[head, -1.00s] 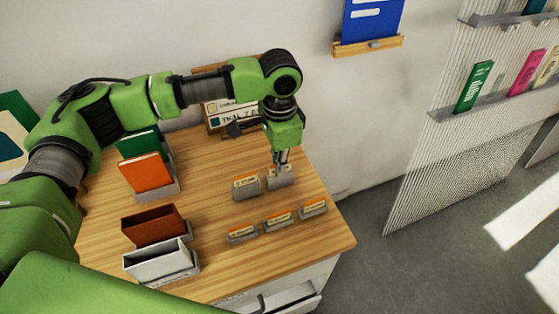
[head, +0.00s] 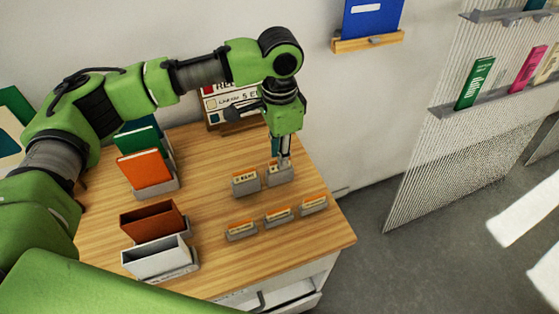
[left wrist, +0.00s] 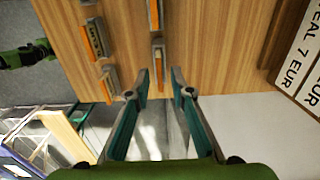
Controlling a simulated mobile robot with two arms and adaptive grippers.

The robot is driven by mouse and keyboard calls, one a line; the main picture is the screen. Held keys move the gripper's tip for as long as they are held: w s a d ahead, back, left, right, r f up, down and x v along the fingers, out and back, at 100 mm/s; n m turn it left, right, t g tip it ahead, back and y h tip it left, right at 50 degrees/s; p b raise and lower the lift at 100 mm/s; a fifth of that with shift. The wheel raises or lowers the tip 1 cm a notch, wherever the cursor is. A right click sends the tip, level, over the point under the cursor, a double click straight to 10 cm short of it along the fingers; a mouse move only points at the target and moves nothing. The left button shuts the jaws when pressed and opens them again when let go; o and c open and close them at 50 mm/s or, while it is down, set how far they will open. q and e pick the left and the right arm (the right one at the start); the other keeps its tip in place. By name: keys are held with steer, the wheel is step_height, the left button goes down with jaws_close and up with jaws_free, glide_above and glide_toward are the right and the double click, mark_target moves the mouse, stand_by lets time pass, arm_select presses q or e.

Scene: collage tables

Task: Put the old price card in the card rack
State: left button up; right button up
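Several small grey holders with orange-topped cards stand on the wooden table; I cannot tell which card is the old price card. In the head view, the back row has a left holder (head: 245,182) and a right holder (head: 280,175). The front row has a left (head: 241,231), a middle (head: 278,216) and a right holder (head: 313,204). My left gripper (head: 279,163) points down at the back right holder. In the left wrist view its teal-padded fingers (left wrist: 160,84) are spread and empty, with that holder (left wrist: 158,64) just ahead between the tips. I cannot tell which thing is the card rack.
A brown box (head: 151,219) and a white box (head: 153,260) stand at the front left, with green and orange books (head: 145,170) behind. A price board (head: 226,104) leans at the back. A green-black part of mine, possibly my right gripper (left wrist: 40,50), shows in the wrist view.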

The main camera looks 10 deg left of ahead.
arm_select(q)
step_height(320, 180, up, 9)
steer(key=b, duration=0.1)
steer(key=shift+r, duration=0.15)
steer(key=shift+s, duration=0.1)
stand_by(0.4)
